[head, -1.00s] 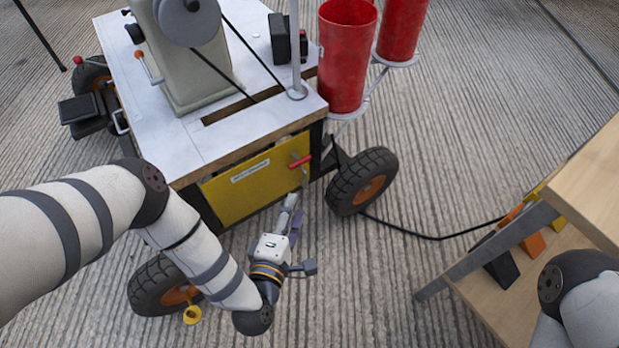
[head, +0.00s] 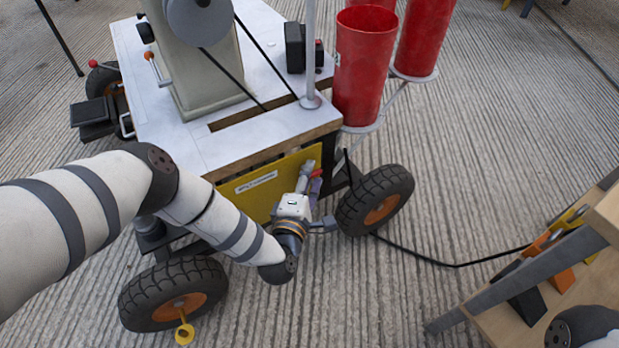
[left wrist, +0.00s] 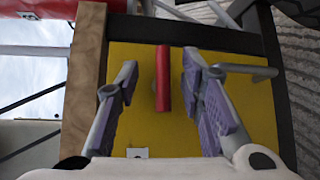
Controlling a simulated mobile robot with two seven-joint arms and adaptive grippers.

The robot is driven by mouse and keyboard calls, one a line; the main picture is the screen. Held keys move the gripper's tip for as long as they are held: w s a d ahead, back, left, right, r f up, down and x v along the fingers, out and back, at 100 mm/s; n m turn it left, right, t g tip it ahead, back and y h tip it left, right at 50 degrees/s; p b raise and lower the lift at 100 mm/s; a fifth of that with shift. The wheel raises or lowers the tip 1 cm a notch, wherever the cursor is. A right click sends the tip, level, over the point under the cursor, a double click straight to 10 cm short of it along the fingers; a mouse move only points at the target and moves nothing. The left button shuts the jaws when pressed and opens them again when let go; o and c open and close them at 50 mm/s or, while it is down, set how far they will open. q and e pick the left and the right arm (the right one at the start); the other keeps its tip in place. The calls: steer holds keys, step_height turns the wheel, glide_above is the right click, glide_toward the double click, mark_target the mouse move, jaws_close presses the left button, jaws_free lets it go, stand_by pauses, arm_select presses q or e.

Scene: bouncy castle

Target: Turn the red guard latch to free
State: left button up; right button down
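The red guard latch (left wrist: 163,79) is a straight red bar on the yellow guard panel (left wrist: 220,62). In the left wrist view it stands upright in the picture, between the two purple-padded fingers of my left gripper (left wrist: 163,100). The fingers are apart, with a gap on each side of the bar. In the head view my left gripper (head: 309,178) is at the right part of the yellow panel (head: 252,192) and partly covers the red latch (head: 317,174). A bent grey rod (left wrist: 248,71) shows right of the fingers. My right gripper is out of view.
The panel belongs to a wheeled cart with a white top (head: 210,140). A black wheel (head: 375,200) stands close right of my left gripper. A wooden bench (head: 520,305) is at lower right; a black cable (head: 455,264) crosses the floor.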

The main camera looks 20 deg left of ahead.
arm_select(q)
jaws_close()
